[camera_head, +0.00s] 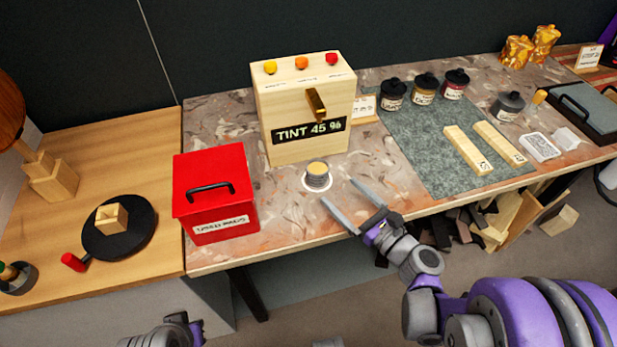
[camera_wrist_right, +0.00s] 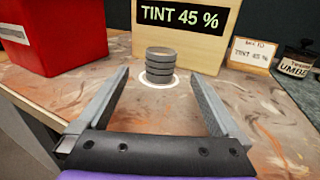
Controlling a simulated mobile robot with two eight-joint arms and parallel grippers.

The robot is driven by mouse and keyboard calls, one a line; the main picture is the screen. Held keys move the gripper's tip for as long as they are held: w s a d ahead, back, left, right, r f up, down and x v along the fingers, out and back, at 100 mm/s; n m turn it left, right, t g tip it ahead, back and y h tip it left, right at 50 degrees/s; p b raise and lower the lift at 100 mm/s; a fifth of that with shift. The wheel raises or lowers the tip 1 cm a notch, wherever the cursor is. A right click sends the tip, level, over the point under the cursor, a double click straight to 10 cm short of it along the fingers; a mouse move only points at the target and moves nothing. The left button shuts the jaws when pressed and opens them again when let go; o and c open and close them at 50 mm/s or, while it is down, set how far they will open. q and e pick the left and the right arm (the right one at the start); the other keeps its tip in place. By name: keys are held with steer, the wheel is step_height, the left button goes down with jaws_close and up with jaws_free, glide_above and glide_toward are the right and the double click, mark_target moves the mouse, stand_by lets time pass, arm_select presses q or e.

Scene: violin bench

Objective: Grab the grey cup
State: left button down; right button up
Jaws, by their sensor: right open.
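The grey cup (camera_head: 317,177) is small and ribbed, with a tan top. It stands upright in a white ring on the stained bench top, in front of the wooden tint box. It also shows in the right wrist view (camera_wrist_right: 160,66). My right gripper (camera_head: 338,191) is open and empty, just in front of the cup and to its right in the head view. In the wrist view the cup appears centred between the spread fingers, beyond or near their tips, with no visible contact. Part of my left arm's end (camera_head: 166,331) shows at the lower left; its fingers cannot be made out.
The wooden tint box (camera_head: 300,110) reads "TINT 45 %" and stands close behind the cup. A red lidded box (camera_head: 216,190) stands to the left. Dark-lidded jars (camera_head: 425,90) and a grey-green mat (camera_head: 420,155) lie to the right. The bench's front edge is near the gripper.

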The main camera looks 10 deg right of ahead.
mark_target(325, 174)
steer(key=x, duration=1)
steer(key=shift+w+r, duration=0.15)
steer(key=shift+w, duration=0.1)
steer(key=shift+c, duration=0.2)
steer(key=shift+r, duration=0.1)
jaws_close()
